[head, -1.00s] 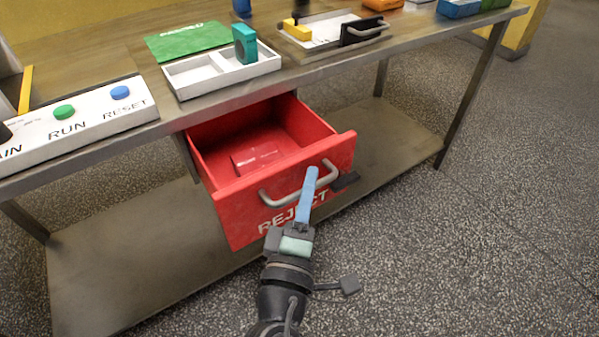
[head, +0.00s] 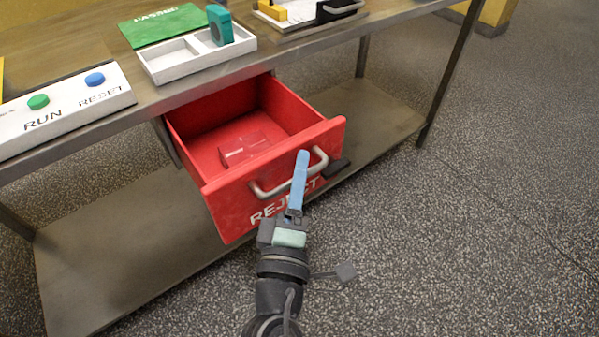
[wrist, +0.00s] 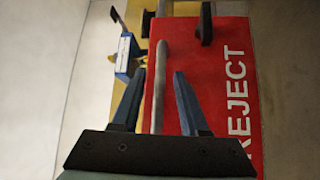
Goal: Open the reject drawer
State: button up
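The red reject drawer (head: 228,205) is pulled well out from under the bench, its front marked REJECT; it also shows in the wrist view (wrist: 218,90). Its grey bar handle (head: 262,191) shows in the wrist view (wrist: 160,85) running between my two fingers, with a gap on each side. My gripper (head: 300,170) is open around the handle in the wrist view (wrist: 158,92). In the head view one blue finger crosses in front of the handle; the other finger is hidden. A dark block (head: 337,168) sits on the drawer front near the handle's right end.
The steel bench (head: 200,98) carries a white panel (head: 62,118) with RUN and RESET buttons, a white two-part tray (head: 172,66) with a teal block (head: 220,25), and a green card (head: 165,25). A lower shelf (head: 120,250) lies beneath. Speckled floor (head: 480,230) at right is clear.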

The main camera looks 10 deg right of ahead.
jog(key=b+v, duration=0.5)
jog(key=v, duration=0.8)
jog(key=shift+w, duration=0.1)
dwell(0.3)
jog(key=w+d+r+m+t, duration=0.1)
jog(key=w+r+m+t, duration=0.4)
jog(key=r, duration=0.8)
jog(key=w+d+r+m, duration=0.1)
jog(key=w+r+m, duration=0.1)
jog(key=r+m, duration=0.85)
jog(key=s+a+r+n+t+y+p, duration=0.1)
jog(key=r+y+p, duration=0.1)
jog(key=r+p, duration=1.5)
jog(key=s+a+r+n+t+y+p, duration=0.1)
jog(key=r+p, duration=1.5)
jog(key=r, duration=1.6)
jog(key=shift+s+a+t+y+p, duration=0.4)
jog(key=shift+s+a+t+y, duration=0.15)
jog(key=shift+t+y, duration=0.35)
